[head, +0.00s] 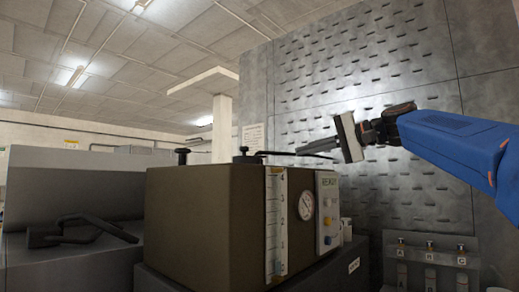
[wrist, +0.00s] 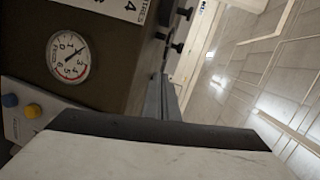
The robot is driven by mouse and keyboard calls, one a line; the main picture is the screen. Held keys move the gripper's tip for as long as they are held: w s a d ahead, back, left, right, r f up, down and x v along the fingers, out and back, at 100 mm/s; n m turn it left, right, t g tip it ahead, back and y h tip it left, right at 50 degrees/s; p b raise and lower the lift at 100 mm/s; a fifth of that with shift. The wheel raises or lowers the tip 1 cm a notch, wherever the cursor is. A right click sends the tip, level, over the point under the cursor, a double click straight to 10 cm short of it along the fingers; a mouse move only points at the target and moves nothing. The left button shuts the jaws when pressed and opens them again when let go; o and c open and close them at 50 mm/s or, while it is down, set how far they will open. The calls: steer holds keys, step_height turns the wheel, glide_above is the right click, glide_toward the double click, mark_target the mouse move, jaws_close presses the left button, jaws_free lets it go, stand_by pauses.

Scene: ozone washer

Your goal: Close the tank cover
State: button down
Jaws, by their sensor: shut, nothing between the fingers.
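The dark brown tank (head: 205,225) stands in the middle of the head view, with a scale strip, a round gauge and a button panel on its front. Its top is near eye level, so the cover cannot be told apart clearly. Two black knobs (head: 183,155) and a thin bent black bar (head: 290,153) show along the top edge. My gripper (head: 299,151) is shut and empty, pointing left just above the bar at the tank's right end. I cannot tell whether it touches. In the wrist view my closed fingers (wrist: 158,78) lie beside the tank (wrist: 110,75).
A grey unit (head: 75,262) with a slanted panel and a black handle-like piece stands left of the tank. A studded metal wall (head: 360,70) rises behind. A rack of small labelled bottles (head: 430,262) is at lower right.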

steer(key=shift+g+y, duration=0.3)
steer(key=shift+y, duration=0.4)
steer(key=w+a, duration=0.2)
steer(key=a, duration=0.1)
steer(key=w+a+r, duration=0.1)
steer(key=w+a, duration=0.1)
steer(key=a, duration=0.1)
steer(key=w+a+r, duration=0.1)
steer(key=w+a, duration=0.1)
steer(key=a, duration=0.1)
steer(key=shift+a+r, duration=0.2)
steer(key=shift+a, duration=0.05)
steer(key=shift+s+a+f, duration=0.1)
steer(key=shift+s+a, duration=0.1)
steer(key=shift+a, duration=0.35)
steer(key=shift+s+a+f, duration=0.1)
steer(key=shift+s+a, duration=0.05)
steer(key=shift+a, duration=0.35)
steer(key=shift+s+a+f, duration=0.1)
steer(key=shift+s+a, duration=0.05)
steer(key=shift+a, duration=0.3)
steer(key=shift+s+a+f, duration=0.1)
steer(key=shift+s+a, duration=0.05)
steer(key=shift+a, duration=0.3)
